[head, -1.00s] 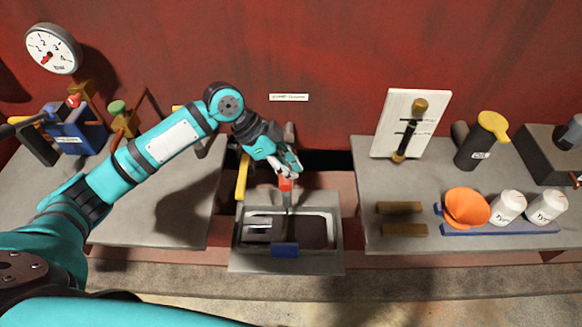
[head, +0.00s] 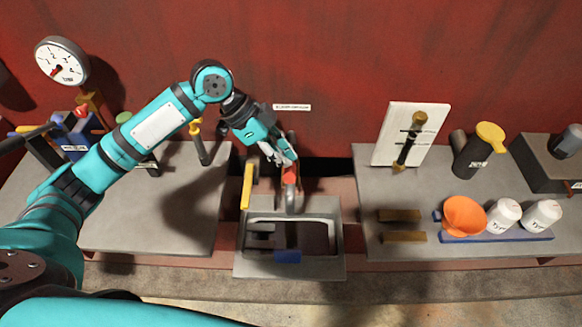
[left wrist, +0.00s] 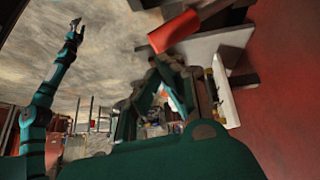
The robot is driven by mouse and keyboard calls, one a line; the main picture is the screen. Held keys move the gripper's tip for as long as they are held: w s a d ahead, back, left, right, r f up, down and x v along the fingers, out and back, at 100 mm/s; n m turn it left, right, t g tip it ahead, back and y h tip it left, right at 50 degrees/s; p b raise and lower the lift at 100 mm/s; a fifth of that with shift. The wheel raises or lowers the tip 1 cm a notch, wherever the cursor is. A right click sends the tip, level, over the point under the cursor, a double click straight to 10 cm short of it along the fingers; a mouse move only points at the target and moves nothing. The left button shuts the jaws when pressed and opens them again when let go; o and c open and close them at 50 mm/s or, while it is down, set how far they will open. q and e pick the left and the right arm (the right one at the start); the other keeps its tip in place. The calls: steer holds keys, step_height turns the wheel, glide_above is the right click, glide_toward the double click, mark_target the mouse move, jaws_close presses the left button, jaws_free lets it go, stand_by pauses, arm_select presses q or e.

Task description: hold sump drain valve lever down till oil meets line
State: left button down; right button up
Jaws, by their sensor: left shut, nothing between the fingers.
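A lever with a red grip (head: 290,174) stands over the back edge of the grey drain tray (head: 339,250). My left gripper (head: 286,158) is shut and empty, its fingertips close above and beside the red grip. I cannot tell whether they touch it. In the left wrist view the red grip (left wrist: 174,32) lies beyond the fingers (left wrist: 163,75), with a visible gap in the picture. A white board (head: 391,150) at the right carries an upright sight tube (head: 406,142) with dark line marks; the oil level is too small to read. My right gripper (left wrist: 74,36) shows only in the left wrist view.
A yellow handle (head: 246,187) stands just left of the tray. The right bench holds an orange funnel (head: 464,216), white bottles (head: 503,215) and a dark can with a yellow top (head: 473,157). A round gauge (head: 61,61) is at the far left.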

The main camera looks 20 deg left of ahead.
arm_select(q)
steer(key=v, duration=0.5)
steer(key=shift+s+d+b, duration=0.1)
steer(key=shift+d+b, duration=0.1)
steer(key=shift+b, duration=0.15)
stand_by(0.3)
stand_by(0.9)
